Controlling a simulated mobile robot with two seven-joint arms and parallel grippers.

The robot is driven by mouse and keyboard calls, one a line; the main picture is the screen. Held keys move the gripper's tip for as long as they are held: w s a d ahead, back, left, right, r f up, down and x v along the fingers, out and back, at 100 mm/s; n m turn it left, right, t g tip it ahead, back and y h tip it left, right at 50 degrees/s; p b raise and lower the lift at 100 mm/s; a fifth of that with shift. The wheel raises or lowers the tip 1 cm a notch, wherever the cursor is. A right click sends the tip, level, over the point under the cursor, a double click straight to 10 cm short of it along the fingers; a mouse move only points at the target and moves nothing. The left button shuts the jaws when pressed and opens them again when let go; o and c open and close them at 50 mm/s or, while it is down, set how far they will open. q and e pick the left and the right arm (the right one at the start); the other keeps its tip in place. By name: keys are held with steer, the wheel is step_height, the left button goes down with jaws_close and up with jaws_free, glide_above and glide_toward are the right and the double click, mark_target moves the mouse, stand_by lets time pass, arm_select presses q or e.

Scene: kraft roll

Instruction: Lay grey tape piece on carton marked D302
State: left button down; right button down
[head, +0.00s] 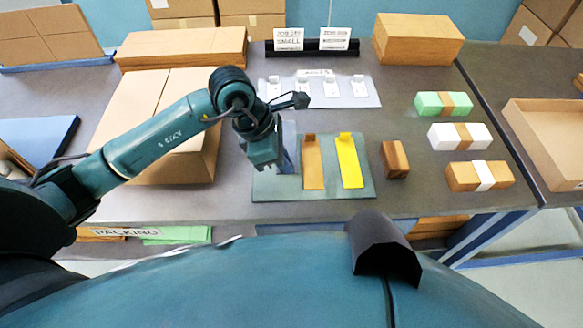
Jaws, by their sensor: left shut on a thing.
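My left gripper (280,166) is over the left part of a green mat (262,190), pointing down. It is shut on a thin grey-blue piece, seemingly the grey tape piece (289,157), which is mostly hidden by the gripper. An orange-brown strip (313,165) and a yellow strip (350,165) lie beside it on the mat. A large carton (150,105) lies left, partly behind my left arm. A long carton (185,48) is at the back left and another carton (418,40) at the back right. I cannot read D302 on any carton. My right gripper is not in view.
A brown block (395,160) stands right of the mat. Several small banded boxes, including a white one (445,136), are further right. A white board (345,97) with small tags lies behind the mat. A black stand (312,48) holds two printed cards. An open tray (550,135) is at far right.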

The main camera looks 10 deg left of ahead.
mark_target(278, 171)
arm_select(q)
steer(key=shift+f, duration=3.3)
steer(key=c, duration=1.6)
jaws_free()
steer(key=shift+r, duration=0.1)
